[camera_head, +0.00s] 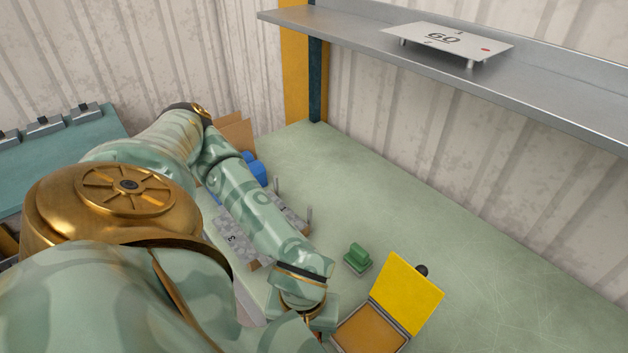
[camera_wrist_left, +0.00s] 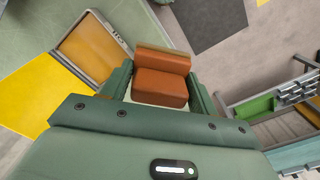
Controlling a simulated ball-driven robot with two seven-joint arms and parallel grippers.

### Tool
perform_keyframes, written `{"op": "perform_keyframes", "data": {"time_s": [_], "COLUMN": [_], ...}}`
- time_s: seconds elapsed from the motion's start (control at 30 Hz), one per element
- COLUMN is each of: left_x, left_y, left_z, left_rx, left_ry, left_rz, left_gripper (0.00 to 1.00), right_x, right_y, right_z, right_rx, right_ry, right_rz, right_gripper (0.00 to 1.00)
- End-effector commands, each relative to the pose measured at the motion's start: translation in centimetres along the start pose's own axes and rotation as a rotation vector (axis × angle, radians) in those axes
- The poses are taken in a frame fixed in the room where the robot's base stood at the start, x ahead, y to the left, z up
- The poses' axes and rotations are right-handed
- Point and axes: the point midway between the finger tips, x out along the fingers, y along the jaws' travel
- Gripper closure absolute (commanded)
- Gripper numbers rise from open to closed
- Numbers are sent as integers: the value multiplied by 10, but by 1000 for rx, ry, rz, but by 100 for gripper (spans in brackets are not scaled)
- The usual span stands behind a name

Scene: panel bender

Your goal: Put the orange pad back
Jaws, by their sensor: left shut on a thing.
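The orange pad (camera_wrist_left: 160,97), a block with a raised bar across it, sits between the two fingers of my left gripper (camera_wrist_left: 160,82) in the left wrist view. The gripper is shut on it. In the head view my left gripper (camera_head: 320,318) is at the bottom, just left of an open shallow box (camera_head: 402,334) with a flat orange-brown inside. The held pad is hidden there by my arm. The box also shows in the left wrist view (camera_wrist_left: 104,79), beside the gripper. My right gripper is not in view.
The box's yellow lid (camera_head: 407,290) stands open. A small green pad (camera_head: 357,257) is on the green table (camera_head: 500,270). Grey blocks (camera_head: 236,238) and blue things (camera_head: 254,168) lie by my arm. A metal shelf (camera_head: 360,35) holds a plate marked 60 (camera_head: 446,40). The table's right side is clear.

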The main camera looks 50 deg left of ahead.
Motion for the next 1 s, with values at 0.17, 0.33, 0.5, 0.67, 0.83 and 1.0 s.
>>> {"op": "perform_keyframes", "data": {"time_s": [0.17, 0.33, 0.5, 0.67, 0.83, 1.0], "left_x": [-3, -9, 0, 17, 31, 49], "left_y": [4, 11, 12, 10, 7, 3], "left_z": [-3, -5, -19, -48, -80, -114], "left_rx": [-4, -9, -40, -42, -42, -40], "left_ry": [-1, 3, 8, 10, 10, 7], "left_rz": [1, 4, 5, 5, 6, 4], "left_gripper": [62, 62, 62, 62, 62, 62], "right_x": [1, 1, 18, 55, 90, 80], "right_y": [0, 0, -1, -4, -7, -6], "right_z": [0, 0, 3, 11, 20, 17], "right_rx": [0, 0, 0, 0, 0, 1], "right_ry": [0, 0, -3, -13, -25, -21], "right_rz": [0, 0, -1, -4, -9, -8], "right_gripper": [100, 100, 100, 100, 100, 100]}}
